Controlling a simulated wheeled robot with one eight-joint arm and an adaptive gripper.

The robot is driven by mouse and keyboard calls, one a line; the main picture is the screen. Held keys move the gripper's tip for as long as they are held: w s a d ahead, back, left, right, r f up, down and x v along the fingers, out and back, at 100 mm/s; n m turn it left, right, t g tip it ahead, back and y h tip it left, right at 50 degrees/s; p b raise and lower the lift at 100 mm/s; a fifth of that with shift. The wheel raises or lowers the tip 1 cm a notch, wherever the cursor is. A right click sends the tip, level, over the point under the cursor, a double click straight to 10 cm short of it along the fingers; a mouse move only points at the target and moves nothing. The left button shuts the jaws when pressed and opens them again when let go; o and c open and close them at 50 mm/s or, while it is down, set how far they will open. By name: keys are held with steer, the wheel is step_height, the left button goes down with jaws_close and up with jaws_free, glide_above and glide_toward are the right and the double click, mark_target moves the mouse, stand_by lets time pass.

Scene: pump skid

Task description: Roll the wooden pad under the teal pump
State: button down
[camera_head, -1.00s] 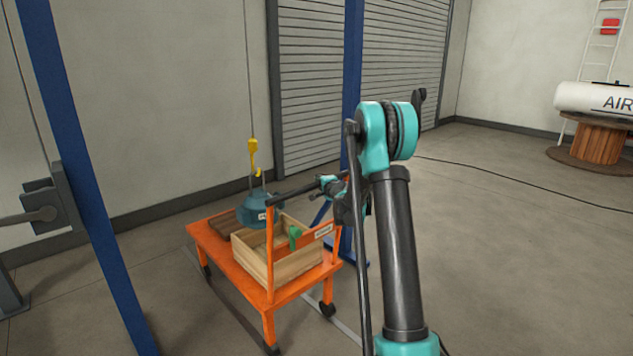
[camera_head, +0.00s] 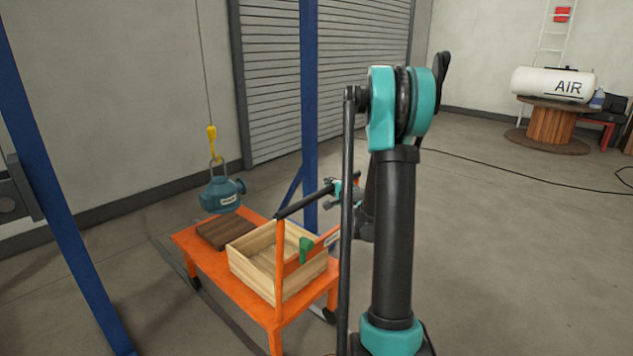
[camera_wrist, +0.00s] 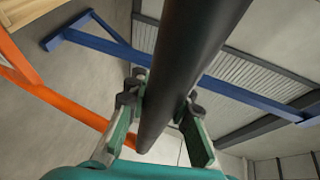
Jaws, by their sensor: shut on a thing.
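The wooden pad (camera_head: 226,232), a dark brown block, lies on the far-left part of the orange cart (camera_head: 205,260). The teal pump (camera_head: 222,194) hangs from a yellow hook (camera_head: 212,142) on a cable. In the head view it appears just above and behind the pad, apart from it; its exact offset in depth is hard to tell. My gripper (camera_head: 340,190) is at the right end of the cart's black push bar (camera_head: 305,202). In the wrist view its fingers (camera_wrist: 163,118) are on both sides of the black bar (camera_wrist: 185,70), shut on it.
Blue posts (camera_head: 309,100) stand behind the cart and at the left (camera_head: 60,200). Floor on the right is open, with a cable and a wooden spool (camera_head: 552,125) farther back.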

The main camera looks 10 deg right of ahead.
steer(key=shift+s+d, duration=0.5)
steer(key=shift+s, duration=0.25)
steer(key=c, duration=1.3)
jaws_free()
steer(key=v, duration=1.2)
